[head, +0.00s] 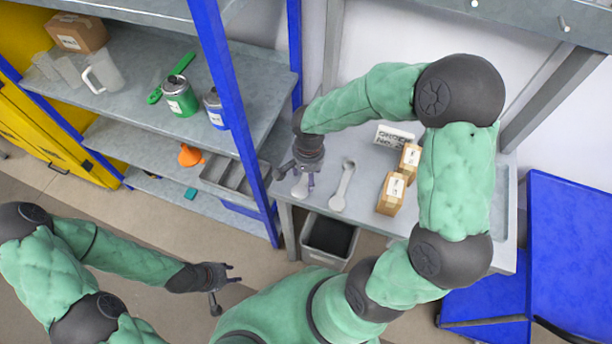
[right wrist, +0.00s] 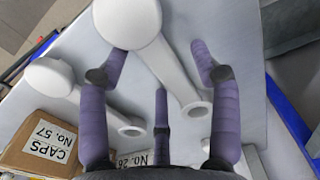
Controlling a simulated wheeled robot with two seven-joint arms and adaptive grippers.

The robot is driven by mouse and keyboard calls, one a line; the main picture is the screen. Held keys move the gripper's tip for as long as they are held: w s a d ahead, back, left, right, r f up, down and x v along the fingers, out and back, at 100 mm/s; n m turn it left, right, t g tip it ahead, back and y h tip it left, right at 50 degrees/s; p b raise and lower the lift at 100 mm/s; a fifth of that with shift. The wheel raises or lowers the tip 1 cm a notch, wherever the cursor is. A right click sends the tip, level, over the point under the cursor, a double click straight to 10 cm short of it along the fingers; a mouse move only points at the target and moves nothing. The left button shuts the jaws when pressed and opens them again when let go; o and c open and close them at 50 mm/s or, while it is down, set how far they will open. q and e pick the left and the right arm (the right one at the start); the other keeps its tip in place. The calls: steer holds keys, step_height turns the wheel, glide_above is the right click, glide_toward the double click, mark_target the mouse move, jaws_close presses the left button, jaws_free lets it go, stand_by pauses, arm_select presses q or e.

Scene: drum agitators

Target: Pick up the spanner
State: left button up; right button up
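A pale grey spanner (head: 343,185) lies on the grey table in the head view, right of my right gripper. Another pale spanner (head: 300,188) is partly hidden under that gripper. My right gripper (head: 304,180) points down over the table's left end, fingers apart. In the right wrist view, a large-headed pale spanner (right wrist: 172,65) passes between the spread fingers of the gripper (right wrist: 160,70); whether they touch it I cannot tell. A second spanner (right wrist: 92,101) lies left of it, and a pale piece (right wrist: 250,162) shows at lower right. My left gripper (head: 226,284) is open and empty, away from the table.
Small cardboard boxes (head: 391,194) and a white labelled block (head: 395,135) stand on the table. A dark grey bin (head: 329,240) sits below its front edge. A blue-post shelf (head: 235,90) with cans and jugs stands close on the left. A blue cart (head: 570,250) is at right.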

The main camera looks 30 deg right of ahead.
jaws_close()
